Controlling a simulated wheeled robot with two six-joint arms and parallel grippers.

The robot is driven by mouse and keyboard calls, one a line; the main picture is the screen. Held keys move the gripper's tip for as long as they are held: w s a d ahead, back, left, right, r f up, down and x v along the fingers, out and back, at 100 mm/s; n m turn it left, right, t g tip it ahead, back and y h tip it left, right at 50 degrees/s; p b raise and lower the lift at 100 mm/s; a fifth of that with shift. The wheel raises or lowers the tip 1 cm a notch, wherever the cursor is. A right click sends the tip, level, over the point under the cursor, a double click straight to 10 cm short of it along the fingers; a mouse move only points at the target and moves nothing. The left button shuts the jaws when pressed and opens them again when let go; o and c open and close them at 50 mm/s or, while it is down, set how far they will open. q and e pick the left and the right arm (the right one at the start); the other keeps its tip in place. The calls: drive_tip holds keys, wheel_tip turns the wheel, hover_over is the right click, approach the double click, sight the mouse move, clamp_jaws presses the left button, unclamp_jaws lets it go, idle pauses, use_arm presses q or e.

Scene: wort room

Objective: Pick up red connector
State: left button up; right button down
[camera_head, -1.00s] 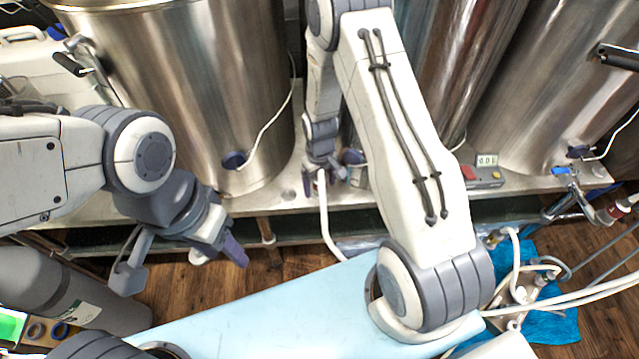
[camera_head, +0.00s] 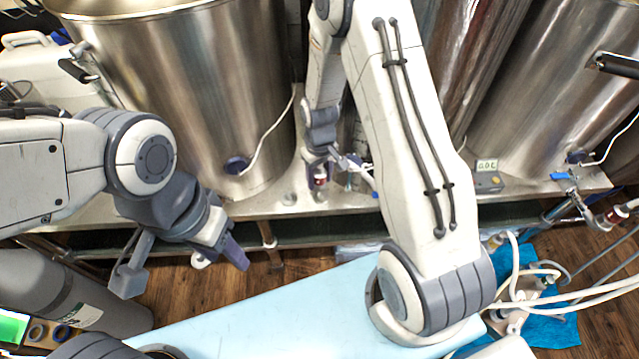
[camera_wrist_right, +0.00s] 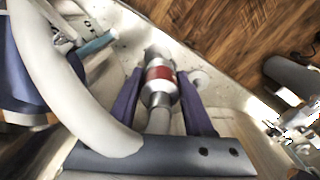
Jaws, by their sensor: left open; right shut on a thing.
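The red connector (camera_head: 320,182), a silvery metal fitting with a red band, is at the front of the steel ledge in the head view. My right gripper (camera_head: 323,168) comes down on it from above. In the right wrist view the connector (camera_wrist_right: 160,78) sits between the two purple fingers (camera_wrist_right: 160,103), which are shut on it. A pale hose end (camera_wrist_right: 159,121) joins its near side. My left gripper (camera_head: 222,258) is open and empty, in front of the ledge at the left. The right forearm hides part of the ledge.
A small grey device with a display (camera_head: 487,180) is right of my right arm. A light blue surface (camera_head: 270,310) lies in front. White hoses (camera_head: 545,285) lie at the lower right.

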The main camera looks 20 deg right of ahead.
wheel_tip(320, 180, up, 2)
drive_tip(key=shift+w+r, duration=0.1)
drive_tip(key=s+a, duration=0.5)
drive_tip(key=a, duration=0.3)
drive_tip(key=s+a, duration=0.4)
drive_tip(key=a, duration=0.5)
drive_tip(key=shift+s+f, duration=0.35)
wheel_tip(320, 180, up, 5)
drive_tip(key=p, duration=0.4)
drive_tip(key=shift+f, duration=0.2)
drive_tip(key=shift+w, duration=0.1)
